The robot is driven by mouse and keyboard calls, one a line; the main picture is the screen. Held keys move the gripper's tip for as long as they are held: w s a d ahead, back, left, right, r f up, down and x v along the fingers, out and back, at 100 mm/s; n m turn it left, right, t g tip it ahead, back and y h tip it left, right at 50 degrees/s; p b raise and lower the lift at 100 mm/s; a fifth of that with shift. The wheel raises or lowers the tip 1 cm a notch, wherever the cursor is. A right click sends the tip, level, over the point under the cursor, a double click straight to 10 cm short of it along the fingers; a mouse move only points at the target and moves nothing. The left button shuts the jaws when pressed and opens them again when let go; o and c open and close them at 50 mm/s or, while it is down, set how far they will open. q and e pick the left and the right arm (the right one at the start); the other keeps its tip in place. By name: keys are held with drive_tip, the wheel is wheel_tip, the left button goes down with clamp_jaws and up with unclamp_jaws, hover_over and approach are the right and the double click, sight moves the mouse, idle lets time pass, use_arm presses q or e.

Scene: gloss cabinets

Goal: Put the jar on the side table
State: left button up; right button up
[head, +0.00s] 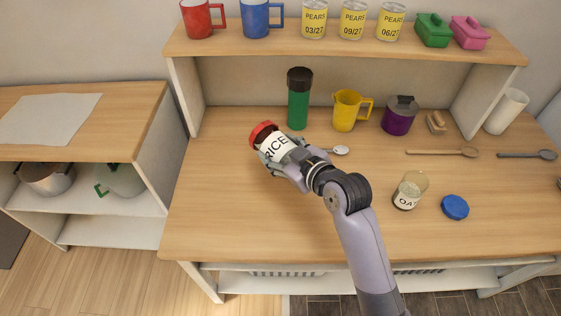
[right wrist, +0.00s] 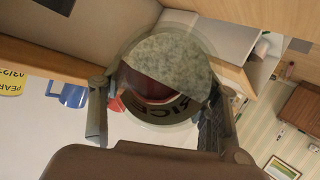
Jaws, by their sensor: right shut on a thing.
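A glass jar labelled RICE (head: 277,148) with a red lid (head: 262,130) is in my right gripper (head: 277,158), tilted with its lid to the upper left, above the left part of the counter. In the right wrist view the jar (right wrist: 165,75) fills the space between the two fingers of the gripper (right wrist: 155,115), and pale contents show through it. The side table (head: 145,100) stands left of the counter, with a pale sheet (head: 50,118) on its top. A second jar, its label starting OA (head: 408,192), stands lidless on the counter at the right.
On the counter (head: 220,215) stand a green bottle (head: 298,105), a yellow mug (head: 346,110) and a purple jar (head: 399,117). A blue lid (head: 455,207) and spoons (head: 440,152) lie at the right. Pots (head: 45,178) sit below the side table's top. The top's right part is clear.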

drive_tip(key=shift+r, duration=0.85)
drive_tip(key=s+d+r+m+t+h, duration=0.2)
drive_tip(key=d+r+m+h, duration=0.4)
drive_tip(key=d+r, duration=1)
drive_tip(key=d+h, duration=0.1)
drive_tip(key=d, duration=0.2)
drive_tip(key=shift+s+d+m+t+h, duration=0.3)
drive_tip(key=shift+s+m, duration=0.05)
drive_tip(key=shift+m, duration=0.05)
